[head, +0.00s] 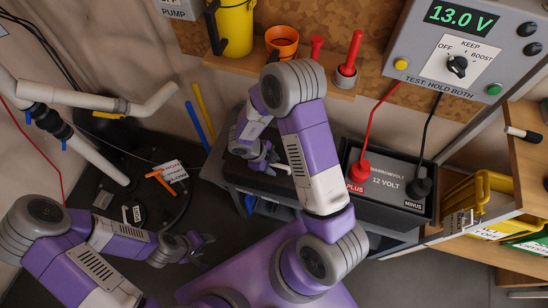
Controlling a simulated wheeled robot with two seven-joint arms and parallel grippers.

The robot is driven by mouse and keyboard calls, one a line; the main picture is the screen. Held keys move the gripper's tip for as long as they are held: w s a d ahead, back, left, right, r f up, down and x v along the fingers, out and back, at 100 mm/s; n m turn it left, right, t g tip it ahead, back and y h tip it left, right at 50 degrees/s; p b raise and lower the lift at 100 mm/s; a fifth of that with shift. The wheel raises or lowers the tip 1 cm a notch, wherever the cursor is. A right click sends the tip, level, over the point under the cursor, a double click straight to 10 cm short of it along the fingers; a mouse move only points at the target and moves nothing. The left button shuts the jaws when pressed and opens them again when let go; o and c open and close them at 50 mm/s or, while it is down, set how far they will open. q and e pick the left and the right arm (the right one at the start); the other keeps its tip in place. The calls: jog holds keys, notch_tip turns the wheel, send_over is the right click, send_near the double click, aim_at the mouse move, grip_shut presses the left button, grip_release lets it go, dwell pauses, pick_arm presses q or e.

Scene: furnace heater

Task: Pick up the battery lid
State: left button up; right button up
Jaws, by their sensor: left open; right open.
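The dark battery (386,177) labelled 12 VOLT stands on a dark stand at centre right. The red PLUS clamp (357,174) and the black MINUS clamp (418,188) sit on its top. I cannot make out a separate lid; the labelled top may be it, or it may be hidden behind my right arm. My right gripper (272,160) is open over the stand, left of the battery, with no object visible in it. My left gripper (201,246) is open and empty, low on the left, well apart from the battery.
A grey panel (425,78) reading 13.0 V hangs above, its red and black leads running to the clamps. A round black lid-like floor unit (122,182) with an orange valve handle (161,182) and white pipes is left. A yellow crate (483,196) is right.

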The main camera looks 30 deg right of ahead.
jog(key=shift+f, duration=0.1)
grip_shut()
dwell(0.3)
dwell(1.2)
